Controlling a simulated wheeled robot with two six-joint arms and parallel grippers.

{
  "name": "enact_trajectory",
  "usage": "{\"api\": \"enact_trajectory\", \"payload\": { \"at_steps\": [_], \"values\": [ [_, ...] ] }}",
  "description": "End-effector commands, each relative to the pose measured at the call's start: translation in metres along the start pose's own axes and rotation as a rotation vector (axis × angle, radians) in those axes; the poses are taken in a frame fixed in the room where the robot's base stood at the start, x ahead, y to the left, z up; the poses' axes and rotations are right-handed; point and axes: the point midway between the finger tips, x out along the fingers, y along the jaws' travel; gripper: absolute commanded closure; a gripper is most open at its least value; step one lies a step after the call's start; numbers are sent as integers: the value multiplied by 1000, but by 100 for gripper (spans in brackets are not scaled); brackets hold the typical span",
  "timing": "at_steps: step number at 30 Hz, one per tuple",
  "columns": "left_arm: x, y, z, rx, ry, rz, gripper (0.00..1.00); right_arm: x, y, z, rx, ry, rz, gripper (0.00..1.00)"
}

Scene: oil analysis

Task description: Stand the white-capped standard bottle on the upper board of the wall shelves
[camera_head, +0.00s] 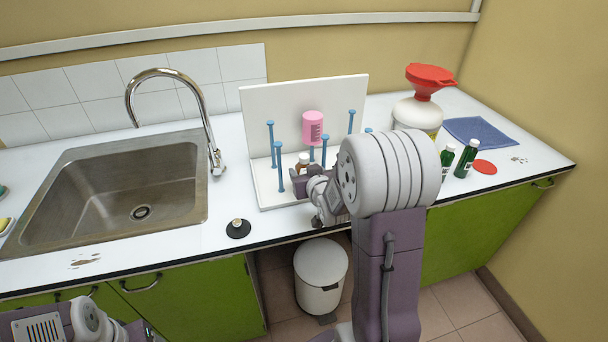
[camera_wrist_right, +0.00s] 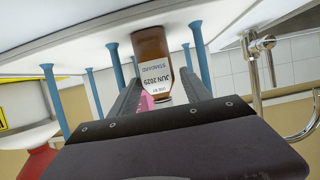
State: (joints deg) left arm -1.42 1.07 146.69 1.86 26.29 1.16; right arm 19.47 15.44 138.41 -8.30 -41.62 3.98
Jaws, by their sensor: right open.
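The wall shelves are not in view.
A pink cup (camera_head: 313,125) hangs on a peg. To the right stand a white jug (camera_head: 415,114) with a red funnel (camera_head: 428,78), green bottles (camera_head: 466,158) and a blue cloth (camera_head: 483,138). A sink (camera_head: 120,190) with a tall tap (camera_head: 205,130) is at left. A bin (camera_head: 321,272) stands below.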

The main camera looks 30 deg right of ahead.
Motion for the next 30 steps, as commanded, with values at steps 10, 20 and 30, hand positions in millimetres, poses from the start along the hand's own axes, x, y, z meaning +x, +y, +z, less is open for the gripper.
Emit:
{"api": "enact_trajectory", "payload": {
  "at_steps": [10, 20, 30],
  "values": [
    [0, 0, 0, 0, 0, 0, 34, 41, 3, 2, -1, -3, 0, 44],
    [0, 0, 0, 0, 0, 0, 34, 54, 3, 1, -1, -2, 0, 44],
    [0, 0, 0, 0, 0, 0, 34, 54, 3, 1, -1, -1, 0, 100]
  ]
}}
